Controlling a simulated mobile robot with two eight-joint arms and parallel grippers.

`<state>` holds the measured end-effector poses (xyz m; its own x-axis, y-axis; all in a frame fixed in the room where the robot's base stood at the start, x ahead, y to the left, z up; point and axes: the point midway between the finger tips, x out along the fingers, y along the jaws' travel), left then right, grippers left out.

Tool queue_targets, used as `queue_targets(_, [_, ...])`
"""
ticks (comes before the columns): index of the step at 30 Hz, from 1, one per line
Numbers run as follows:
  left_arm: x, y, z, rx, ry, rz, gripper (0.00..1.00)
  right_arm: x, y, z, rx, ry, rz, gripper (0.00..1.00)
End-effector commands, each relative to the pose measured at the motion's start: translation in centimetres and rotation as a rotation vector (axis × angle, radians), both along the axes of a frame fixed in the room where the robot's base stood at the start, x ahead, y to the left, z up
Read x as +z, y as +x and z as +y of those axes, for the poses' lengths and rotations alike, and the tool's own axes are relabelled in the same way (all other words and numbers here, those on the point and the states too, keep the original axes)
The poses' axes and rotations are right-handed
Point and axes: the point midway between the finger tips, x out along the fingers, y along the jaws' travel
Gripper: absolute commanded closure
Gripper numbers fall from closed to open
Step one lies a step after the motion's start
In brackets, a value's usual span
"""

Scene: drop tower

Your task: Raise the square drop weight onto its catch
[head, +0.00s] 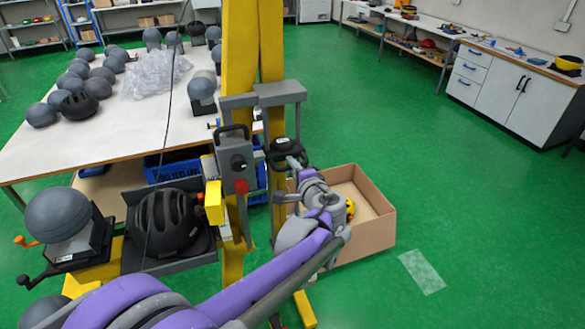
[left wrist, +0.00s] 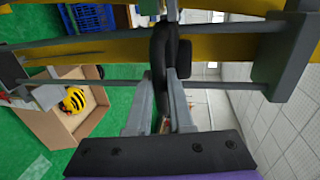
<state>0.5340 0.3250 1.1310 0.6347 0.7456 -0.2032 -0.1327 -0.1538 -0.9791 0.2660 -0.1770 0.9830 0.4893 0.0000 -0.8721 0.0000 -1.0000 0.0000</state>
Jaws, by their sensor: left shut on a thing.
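A grey square-faced block (head: 234,166) with a black loop handle (head: 232,129) hangs on the left guide of the yellow drop tower (head: 240,50). A dark, rounder piece (head: 280,155) is on the right guide, below the grey top bracket (head: 280,93). My left gripper (head: 294,162) is at this right-hand piece. In the left wrist view, its two fingers (left wrist: 161,85) close on a black handle (left wrist: 160,50) beside the guide rods. I cannot tell whether this piece is square, as its body is largely hidden. It hangs clear below the bracket. My right gripper is out of view.
An open cardboard box (head: 375,235) with a yellow helmet (head: 350,209) stands behind my left arm. A black helmet (head: 168,222) and a grey headform (head: 57,214) are at the tower's left. A white table (head: 130,130) with several headforms stands behind.

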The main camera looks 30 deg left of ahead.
Motion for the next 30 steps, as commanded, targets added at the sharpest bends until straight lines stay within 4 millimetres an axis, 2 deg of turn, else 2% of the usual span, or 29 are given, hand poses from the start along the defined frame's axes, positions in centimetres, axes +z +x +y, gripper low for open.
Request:
queue_targets(5, [0.2,0.1,0.0,-0.002,0.006,-0.001,1.0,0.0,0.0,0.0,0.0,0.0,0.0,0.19])
queue_targets(6, [0.2,0.1,0.0,-0.002,0.006,-0.001,0.79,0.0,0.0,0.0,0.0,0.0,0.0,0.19])
queue_targets(11, [0.2,0.1,0.0,-0.002,0.005,-0.001,0.51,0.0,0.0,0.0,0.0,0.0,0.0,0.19])
queue_targets(24, [0.0,-0.1,-0.2,-0.002,0.001,0.0,0.51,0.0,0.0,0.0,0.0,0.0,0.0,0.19])
queue_targets(30, [0.5,-1.6,-2.1,-0.006,0.002,0.001,0.51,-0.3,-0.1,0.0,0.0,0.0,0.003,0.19])
